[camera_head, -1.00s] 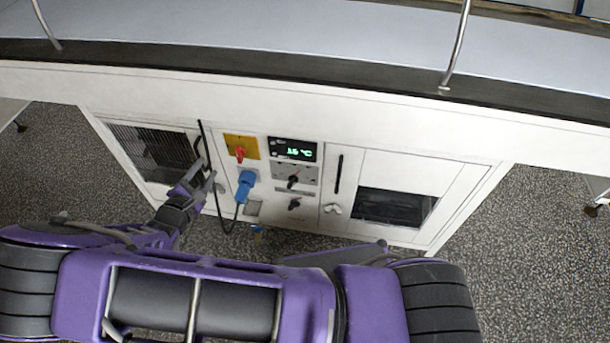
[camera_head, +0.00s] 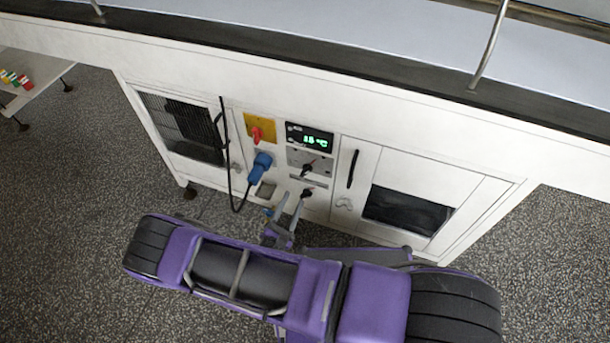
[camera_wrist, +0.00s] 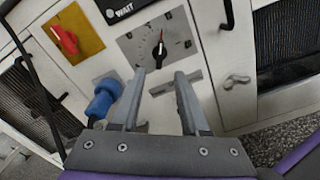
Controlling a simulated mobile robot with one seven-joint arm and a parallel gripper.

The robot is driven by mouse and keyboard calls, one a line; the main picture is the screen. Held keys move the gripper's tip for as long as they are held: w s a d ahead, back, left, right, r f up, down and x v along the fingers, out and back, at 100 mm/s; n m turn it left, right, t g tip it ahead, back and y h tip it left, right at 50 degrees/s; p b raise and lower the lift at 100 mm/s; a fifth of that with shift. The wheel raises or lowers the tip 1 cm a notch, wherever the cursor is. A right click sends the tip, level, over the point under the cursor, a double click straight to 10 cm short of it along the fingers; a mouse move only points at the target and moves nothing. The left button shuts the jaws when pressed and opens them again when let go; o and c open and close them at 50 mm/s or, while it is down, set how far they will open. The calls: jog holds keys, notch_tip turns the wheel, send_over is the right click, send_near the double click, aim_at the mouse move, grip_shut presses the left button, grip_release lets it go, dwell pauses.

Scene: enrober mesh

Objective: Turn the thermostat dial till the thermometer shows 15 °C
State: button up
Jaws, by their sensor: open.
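The thermostat dial (camera_head: 307,169) is a black knob on a grey scale plate on the white cabinet front. In the wrist view the dial (camera_wrist: 159,49) sits just beyond my fingertips, its pointer upward near a red mark. The thermometer display (camera_head: 310,138) above it glows green; its digits look like 15 or 18 °C, too small to be sure. My gripper (camera_head: 290,201) is open and empty below the dial. In the wrist view my gripper (camera_wrist: 160,74) points at the dial without touching it.
A second black knob (camera_head: 307,193) is below the dial, close to my fingers. To the left are a red switch on a yellow plate (camera_head: 257,132) and a blue plug (camera_head: 261,166) with a black cable. A door handle (camera_head: 353,168) is to the right.

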aim_at(305, 174)
jog(key=x, duration=1)
jog(key=shift+w+d+b, duration=0.1)
jog(key=shift+w+b, duration=0.2)
jog(key=shift+b, duration=0.1)
grip_shut()
